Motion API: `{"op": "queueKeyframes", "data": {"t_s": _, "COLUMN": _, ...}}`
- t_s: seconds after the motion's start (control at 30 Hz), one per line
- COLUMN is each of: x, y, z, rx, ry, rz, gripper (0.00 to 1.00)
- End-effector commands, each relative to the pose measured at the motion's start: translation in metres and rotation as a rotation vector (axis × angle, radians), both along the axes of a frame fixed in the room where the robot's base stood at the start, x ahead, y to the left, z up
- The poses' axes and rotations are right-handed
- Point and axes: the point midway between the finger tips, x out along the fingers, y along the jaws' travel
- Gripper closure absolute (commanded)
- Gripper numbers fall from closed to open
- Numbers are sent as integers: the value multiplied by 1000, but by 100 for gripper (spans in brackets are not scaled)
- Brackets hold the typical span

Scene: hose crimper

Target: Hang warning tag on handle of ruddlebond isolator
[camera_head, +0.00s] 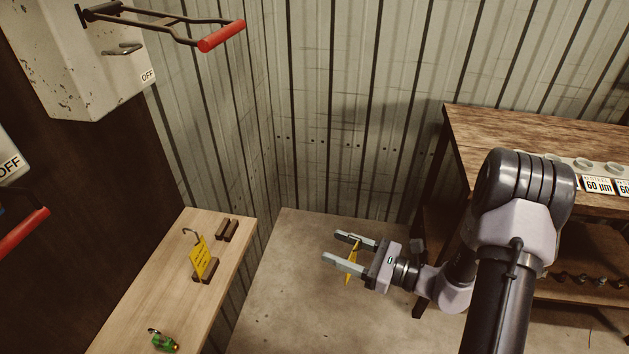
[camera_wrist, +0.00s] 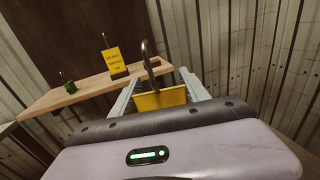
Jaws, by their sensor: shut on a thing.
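My gripper (camera_head: 336,247) is shut on a yellow warning tag (camera_head: 351,270) over the open floor. In the wrist view the yellow tag (camera_wrist: 160,99) sits between the fingers, with its dark metal hook (camera_wrist: 147,62) standing up. At upper left is a pale, chipped isolator box (camera_head: 85,60) marked OFF, with a red-gripped handle (camera_head: 222,36) sticking out to the right. A second box (camera_head: 8,158) marked OFF is cut off at the left edge, with its own red handle (camera_head: 22,233). No name is readable on either box. My gripper is well below and apart from both handles.
A wooden shelf (camera_head: 145,265) at left holds another yellow tag (camera_head: 201,258) in a brown stand, an empty brown stand (camera_head: 227,230) and a green padlock (camera_head: 163,341). A workbench (camera_head: 480,128) with labelled parts stands at right. Floor between is free; corrugated walls close the back.

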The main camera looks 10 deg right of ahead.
Motion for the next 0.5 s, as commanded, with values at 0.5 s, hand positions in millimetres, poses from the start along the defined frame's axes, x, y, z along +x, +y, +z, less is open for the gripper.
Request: {"op": "queueKeyframes", "data": {"t_s": 0.5, "x": -35, "y": 226, "z": 165, "rx": 0, "ry": 3, "rz": 151, "gripper": 85}}
